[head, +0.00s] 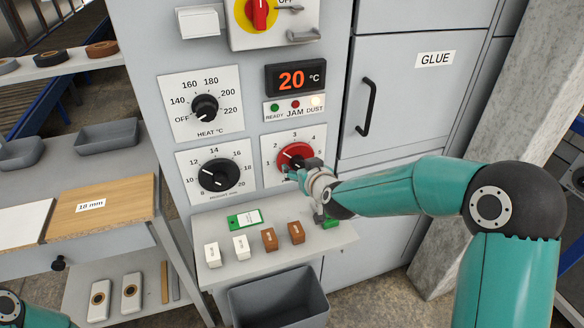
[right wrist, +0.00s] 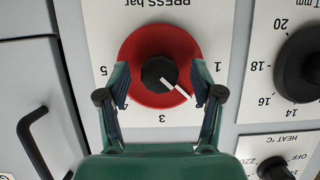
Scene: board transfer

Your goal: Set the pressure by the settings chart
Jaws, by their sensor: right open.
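The red pressure knob (head: 299,155) with a black hub is on the white PRESS bar dial plate on the grey machine front. In the right wrist view the knob (right wrist: 137,85) appears upside down, its white pointer between 1 and 3, near where a finger hides the scale. My right gripper (head: 304,172) is at the knob; in the wrist view its open fingers (right wrist: 163,95) stand either side of the hub, over the red rim. Contact cannot be told. My left gripper is out of view.
A heat dial (head: 205,107) and a height dial (head: 218,174) sit left of the pressure dial. The display (head: 295,79) reads 20 °C. White and brown blocks lie on the shelf (head: 216,270) above a grey bin (head: 280,298). A cabinet handle (head: 367,107) protrudes at right.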

